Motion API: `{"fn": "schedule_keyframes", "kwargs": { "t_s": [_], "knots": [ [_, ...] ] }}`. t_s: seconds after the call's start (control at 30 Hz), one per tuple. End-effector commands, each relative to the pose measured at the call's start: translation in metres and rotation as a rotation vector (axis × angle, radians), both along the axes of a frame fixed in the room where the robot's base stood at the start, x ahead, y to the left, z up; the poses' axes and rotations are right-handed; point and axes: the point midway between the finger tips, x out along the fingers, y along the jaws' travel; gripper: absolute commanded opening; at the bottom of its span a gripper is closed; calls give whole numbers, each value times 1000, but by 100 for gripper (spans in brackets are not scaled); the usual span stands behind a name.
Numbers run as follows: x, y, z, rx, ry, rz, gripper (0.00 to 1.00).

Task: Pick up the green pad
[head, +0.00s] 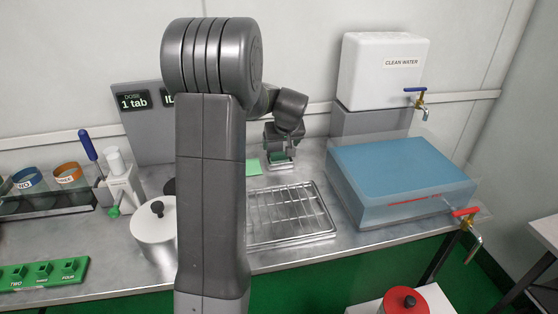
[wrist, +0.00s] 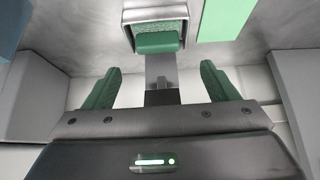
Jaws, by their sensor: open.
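Two green things are near my gripper. A flat light-green pad (head: 253,167) lies on the metal counter, left of my gripper; in the wrist view the light-green piece (wrist: 226,16) is cut by the top edge. A grey-framed device with a darker green block (wrist: 158,42) is ahead of and between my fingers; its green part (head: 281,157) shows just below my gripper in the head view. My gripper (wrist: 160,72) is open with its green fingers apart. It also shows in the head view (head: 281,141), partly hidden by its own wrist. I cannot tell if it touches the device.
A wire rack on a tray (head: 318,226) lies in front. A blue-topped basin (head: 400,170) is at right, below a white water tank (head: 380,72). A lidded pot (head: 152,235) stands at left, partly behind my arm. A grey panel (head: 145,140) stands at the back.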

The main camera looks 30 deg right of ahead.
Motion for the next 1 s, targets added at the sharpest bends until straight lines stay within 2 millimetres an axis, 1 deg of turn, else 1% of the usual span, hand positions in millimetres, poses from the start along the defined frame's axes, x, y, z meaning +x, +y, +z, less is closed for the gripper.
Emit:
{"fn": "schedule_keyframes", "kwargs": {
  "t_s": [0.03, 0.27, 0.43, 0.53, 0.6, 0.8, 0.83, 0.87, 1.0],
  "knots": [
    [2, 0, -4, 0, 0, 0, 80],
    [8, -2, -16, 0, 1, 0, 80],
    [16, -7, -40, 1, 1, -1, 80],
    [24, -8, -50, 1, 1, -1, 80],
    [26, -9, -54, 0, 0, -1, 80],
    [27, -9, -54, 0, 0, -1, 80],
    [27, -9, -54, 0, 0, -1, 76],
    [27, -9, -54, 0, 0, -1, 70],
    [27, -9, -54, 0, 0, -1, 43]
  ]
}}
